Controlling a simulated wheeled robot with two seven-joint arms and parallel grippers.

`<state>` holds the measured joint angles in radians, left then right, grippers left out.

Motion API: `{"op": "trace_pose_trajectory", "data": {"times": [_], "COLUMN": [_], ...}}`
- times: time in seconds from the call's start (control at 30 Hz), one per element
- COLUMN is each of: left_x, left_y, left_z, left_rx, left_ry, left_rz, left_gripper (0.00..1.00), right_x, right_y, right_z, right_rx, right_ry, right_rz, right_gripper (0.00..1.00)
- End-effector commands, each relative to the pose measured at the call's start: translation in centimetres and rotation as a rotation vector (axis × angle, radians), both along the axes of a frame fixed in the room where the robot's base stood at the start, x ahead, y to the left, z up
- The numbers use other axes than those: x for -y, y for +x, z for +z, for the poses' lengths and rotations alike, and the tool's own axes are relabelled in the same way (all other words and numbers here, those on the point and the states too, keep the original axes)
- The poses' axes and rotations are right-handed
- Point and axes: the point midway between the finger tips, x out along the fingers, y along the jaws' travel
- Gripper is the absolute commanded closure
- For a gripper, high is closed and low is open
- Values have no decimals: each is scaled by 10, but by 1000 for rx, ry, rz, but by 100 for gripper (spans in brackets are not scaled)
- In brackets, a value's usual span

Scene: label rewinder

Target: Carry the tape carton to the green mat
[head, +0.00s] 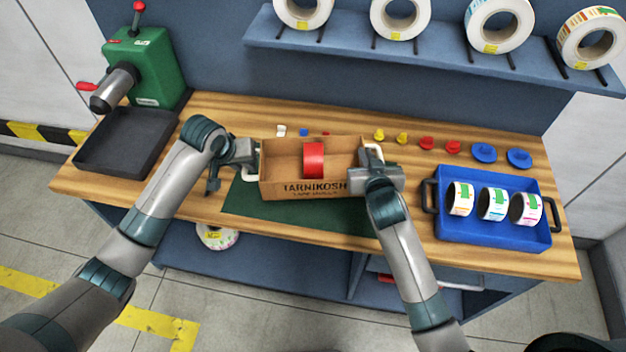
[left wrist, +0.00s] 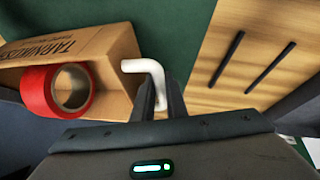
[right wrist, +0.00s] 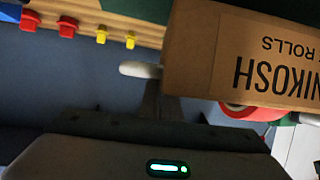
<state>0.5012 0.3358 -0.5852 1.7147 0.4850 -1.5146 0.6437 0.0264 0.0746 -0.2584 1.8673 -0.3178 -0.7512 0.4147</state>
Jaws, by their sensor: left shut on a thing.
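The tape carton (head: 280,183) is an open brown box marked TARNIKOSH, with a red tape roll (head: 313,160) inside and a white handle at each end. It is over the back part of the green mat (head: 290,220); I cannot tell whether it touches the mat. My left gripper (head: 248,155) is shut on the left white handle (left wrist: 145,66). My right gripper (head: 372,165) is at the right white handle (right wrist: 138,69); its fingers meet the handle, but their closure is unclear. The carton looks about level.
A blue tray (head: 490,233) with three label rolls stands to the right. A black tray (head: 95,165) and a green machine (head: 150,65) are at the left. Small coloured pieces, including a blue knob (head: 484,152), lie along the back. A shelf (head: 420,60) holds large rolls above.

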Motion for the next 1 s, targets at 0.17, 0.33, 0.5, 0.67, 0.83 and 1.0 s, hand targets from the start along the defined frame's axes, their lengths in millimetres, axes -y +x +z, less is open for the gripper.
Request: {"op": "trace_pose_trajectory", "data": {"times": [0.17,0.33,0.5,0.67,0.83,1.0], "left_x": [-2,-2,-2,-2,-2,-2], "left_y": [1,1,1,1,1,1], "left_z": [0,0,-3,-8,-16,-24], "left_rx": [1,1,1,1,2,2], "left_ry": [2,2,2,2,2,2], "left_rz": [2,2,2,2,2,2], "left_gripper": [100,100,100,100,100,100], "right_x": [1,1,1,1,1,1], "right_y": [0,0,0,0,0,0], "right_z": [1,0,-3,-8,-15,-23], "right_rx": [2,2,2,2,2,2], "right_ry": [-2,-2,-2,-2,-2,-2], "right_rz": [-1,-1,-1,-1,-1,-1], "right_gripper": [100,100,100,100,100,100]}}
